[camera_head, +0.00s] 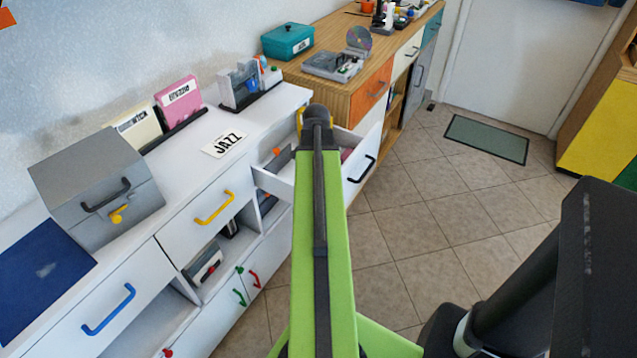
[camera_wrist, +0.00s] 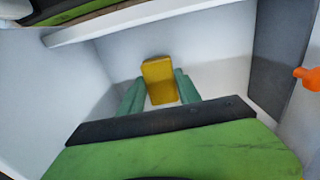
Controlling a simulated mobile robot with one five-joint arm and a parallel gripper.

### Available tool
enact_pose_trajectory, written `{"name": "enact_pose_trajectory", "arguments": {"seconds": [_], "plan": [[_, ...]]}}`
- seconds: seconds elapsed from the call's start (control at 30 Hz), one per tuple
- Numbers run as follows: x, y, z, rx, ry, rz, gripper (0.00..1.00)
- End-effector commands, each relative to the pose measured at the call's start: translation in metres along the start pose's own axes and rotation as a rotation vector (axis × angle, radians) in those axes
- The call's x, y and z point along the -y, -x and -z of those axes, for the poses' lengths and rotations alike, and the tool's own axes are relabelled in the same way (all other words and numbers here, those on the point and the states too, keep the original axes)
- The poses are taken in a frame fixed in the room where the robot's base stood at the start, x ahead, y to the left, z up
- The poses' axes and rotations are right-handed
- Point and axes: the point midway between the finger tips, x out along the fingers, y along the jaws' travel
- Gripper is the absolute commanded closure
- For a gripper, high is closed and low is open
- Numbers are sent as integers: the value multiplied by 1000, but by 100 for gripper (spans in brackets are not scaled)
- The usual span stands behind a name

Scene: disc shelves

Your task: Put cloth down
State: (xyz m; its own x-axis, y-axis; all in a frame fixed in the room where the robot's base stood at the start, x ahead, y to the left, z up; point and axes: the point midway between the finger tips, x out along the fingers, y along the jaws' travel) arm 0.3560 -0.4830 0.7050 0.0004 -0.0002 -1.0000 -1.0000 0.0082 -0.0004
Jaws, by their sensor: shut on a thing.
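A small yellow folded pad, taken to be the cloth (camera_wrist: 159,79), is between the two teal fingers of my gripper (camera_wrist: 158,92) in the wrist view. My gripper is shut on it. Around it are the pale inner walls of an open white drawer (camera_head: 275,173). Whether the cloth touches the drawer floor cannot be told. In the head view my green arm reaches over this drawer and hides the gripper and the cloth.
An orange item (camera_wrist: 307,76) and a grey panel (camera_wrist: 280,55) are at the right in the wrist view.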

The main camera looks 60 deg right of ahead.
Motion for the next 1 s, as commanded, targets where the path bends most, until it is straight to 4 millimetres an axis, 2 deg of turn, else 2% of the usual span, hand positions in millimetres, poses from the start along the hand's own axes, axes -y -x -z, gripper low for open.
{"name": "enact_pose_trajectory", "arguments": {"seconds": [0.23, 0.27, 0.4, 0.77, 0.87, 1.0], "plan": [[0, -4, 0, 0, 0, 0, 92], [0, -2, 0, 0, 1, 0, 56], [0, -2, 0, 0, 1, 0, 38], [1, 2, 0, 0, 1, 0, 38], [1, 10, 0, 0, 1, 0, 38], [1, 33, 0, 0, 1, 0, 38]]}}
